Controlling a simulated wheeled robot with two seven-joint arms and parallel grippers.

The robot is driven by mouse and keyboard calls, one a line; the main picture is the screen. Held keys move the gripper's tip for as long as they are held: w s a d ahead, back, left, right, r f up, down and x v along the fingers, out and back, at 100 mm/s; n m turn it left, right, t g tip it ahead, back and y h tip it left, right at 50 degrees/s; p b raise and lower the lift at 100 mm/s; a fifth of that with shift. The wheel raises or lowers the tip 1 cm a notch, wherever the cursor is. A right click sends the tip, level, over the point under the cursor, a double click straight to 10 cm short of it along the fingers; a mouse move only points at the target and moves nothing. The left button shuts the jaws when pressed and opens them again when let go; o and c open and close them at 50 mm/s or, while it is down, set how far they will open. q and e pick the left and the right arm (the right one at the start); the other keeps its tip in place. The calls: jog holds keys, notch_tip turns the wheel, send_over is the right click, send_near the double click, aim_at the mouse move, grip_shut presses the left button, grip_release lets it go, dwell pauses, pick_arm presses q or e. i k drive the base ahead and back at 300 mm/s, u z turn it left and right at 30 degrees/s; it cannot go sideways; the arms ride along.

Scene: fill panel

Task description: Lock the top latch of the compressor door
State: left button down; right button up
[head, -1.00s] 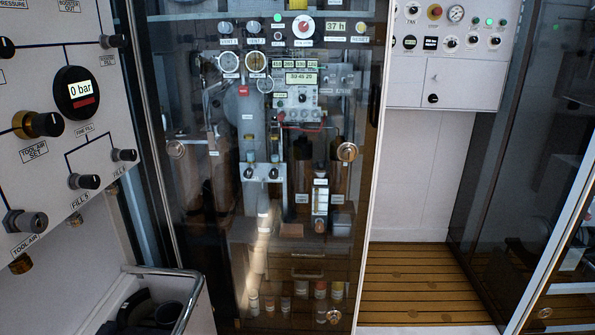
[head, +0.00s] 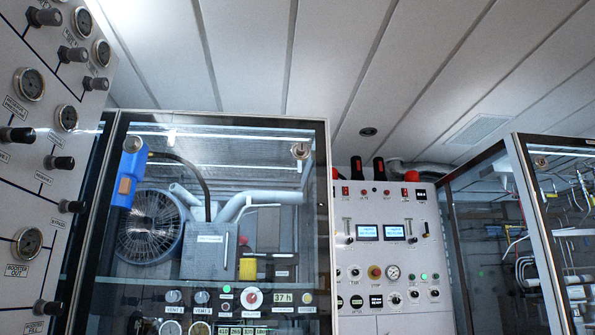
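The compressor door (head: 322,225) is a tall framed glass panel in the left half of the head view. Its top latch (head: 299,150) is a small round metal knob near the door's upper right corner. The size of the knob hides which way it is turned. The door appears to lie against its frame, but I cannot tell whether it is fully seated. The compressor (head: 208,250), with a round fan (head: 149,226), shows through the glass. Neither of my grippers is in view.
A gauge and knob panel (head: 40,165) stands close at the left. A white control panel (head: 385,265) with small screens is right of the door. Another glass-fronted cabinet (head: 530,205) stands at the far right. The ceiling (head: 330,60) slopes across the top.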

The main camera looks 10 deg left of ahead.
aim_at(300, 150)
jog(key=z, duration=0.8)
jog(key=i, duration=1.15)
jog(key=u, duration=1.75)
